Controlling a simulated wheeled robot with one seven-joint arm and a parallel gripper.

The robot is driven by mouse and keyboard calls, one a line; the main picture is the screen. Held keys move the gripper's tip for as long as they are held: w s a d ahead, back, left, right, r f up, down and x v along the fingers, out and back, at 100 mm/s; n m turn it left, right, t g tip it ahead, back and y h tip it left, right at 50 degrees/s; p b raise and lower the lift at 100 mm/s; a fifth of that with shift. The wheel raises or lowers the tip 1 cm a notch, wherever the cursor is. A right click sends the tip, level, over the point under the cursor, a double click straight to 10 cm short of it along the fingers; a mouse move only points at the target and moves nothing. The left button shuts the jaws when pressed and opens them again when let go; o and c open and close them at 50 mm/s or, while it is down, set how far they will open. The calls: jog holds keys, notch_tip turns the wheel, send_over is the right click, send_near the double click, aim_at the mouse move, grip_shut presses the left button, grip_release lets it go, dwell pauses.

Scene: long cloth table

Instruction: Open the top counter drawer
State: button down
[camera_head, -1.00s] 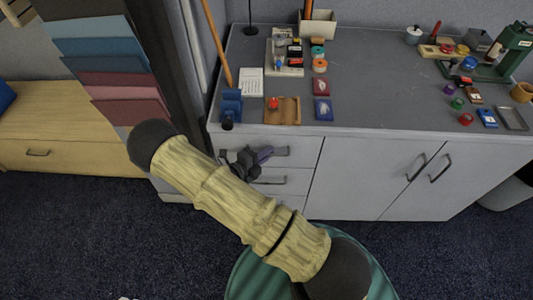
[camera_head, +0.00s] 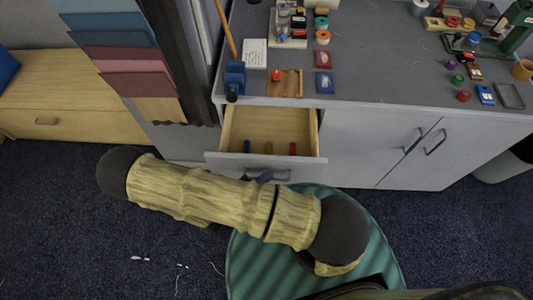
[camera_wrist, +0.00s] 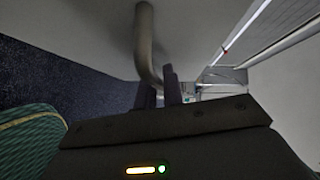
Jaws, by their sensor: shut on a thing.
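The top counter drawer (camera_head: 225,160) stands pulled out from the grey counter in the head view, its pale wooden inside showing. A blue, a yellow and a red small item lie near its front. My gripper (camera_head: 265,177) is at the front of the drawer, mostly hidden by my arm. In the wrist view my gripper's two dark fingers (camera_wrist: 160,90) are shut on the curved bar handle (camera_wrist: 145,35) of the drawer front. The lower drawers are mostly hidden below the open one.
The counter top (camera_head: 400,70) holds a wooden tray (camera_head: 286,83), a blue holder (camera_head: 235,78), small boxes and coloured pots. Closed cupboard doors (camera_head: 365,140) are to the right. A round green striped mat or seat (camera_head: 250,262) is below my arm. A wooden bench (camera_head: 70,95) is at left.

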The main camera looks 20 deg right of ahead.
jog(key=shift+s+a, duration=0.3)
jog(key=shift+s, duration=0.6)
jog(key=shift+s+a, duration=0.25)
jog(key=shift+s, duration=0.6)
jog(key=shift+s+a, duration=0.3)
jog(key=shift+s, duration=0.6)
jog(key=c, duration=1.5)
grip_release()
jog(key=b+v, duration=0.1)
jog(key=v, duration=1.6)
jog(key=shift+a+b, duration=0.2)
jog(key=shift+b, duration=0.15)
